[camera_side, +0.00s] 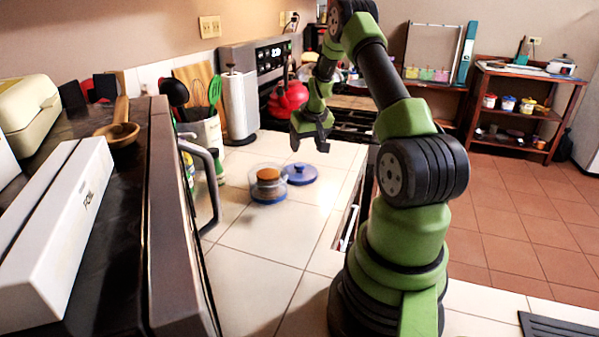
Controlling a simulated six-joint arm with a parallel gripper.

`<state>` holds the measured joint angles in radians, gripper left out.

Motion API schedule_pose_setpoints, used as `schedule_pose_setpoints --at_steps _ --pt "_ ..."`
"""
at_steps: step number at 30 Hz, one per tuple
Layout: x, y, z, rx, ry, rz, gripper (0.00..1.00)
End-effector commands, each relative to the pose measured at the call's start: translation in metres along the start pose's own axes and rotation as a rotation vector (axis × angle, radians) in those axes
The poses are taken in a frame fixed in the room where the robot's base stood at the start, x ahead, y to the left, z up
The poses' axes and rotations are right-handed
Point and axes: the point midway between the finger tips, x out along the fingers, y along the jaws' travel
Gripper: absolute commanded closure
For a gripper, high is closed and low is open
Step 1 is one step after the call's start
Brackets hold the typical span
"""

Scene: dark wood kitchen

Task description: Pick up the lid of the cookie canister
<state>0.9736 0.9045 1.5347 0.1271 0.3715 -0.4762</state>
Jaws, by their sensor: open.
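The cookie canister (268,187) is a low clear container with a blue base and something brown at its top; it stands on the tiled counter. A round blue lid (300,174) with a small knob lies on the counter just behind and to the right of the canister. The two look very close, and I cannot tell whether they touch. My gripper (309,146) is open and empty. It points down in the air above and a little behind the lid, apart from it.
A paper towel roll (239,107) and a utensil holder (205,135) stand at the left back. A red kettle (288,97) sits on the stove. A dark appliance with a handle (207,190) borders the left. The front counter is clear.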

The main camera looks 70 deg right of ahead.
Motion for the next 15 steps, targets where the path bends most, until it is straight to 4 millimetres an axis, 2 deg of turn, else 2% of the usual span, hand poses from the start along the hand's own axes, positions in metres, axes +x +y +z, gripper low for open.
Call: schedule_pose_setpoints --at_steps 3,11,15 --pt "0.019 -0.001 0.001 0.0 -0.004 -0.002 0.37" --pt "0.041 -0.003 0.001 0.0 -0.002 -0.002 0.37" --pt "0.062 -0.005 0.002 -0.001 -0.003 -0.002 0.37"
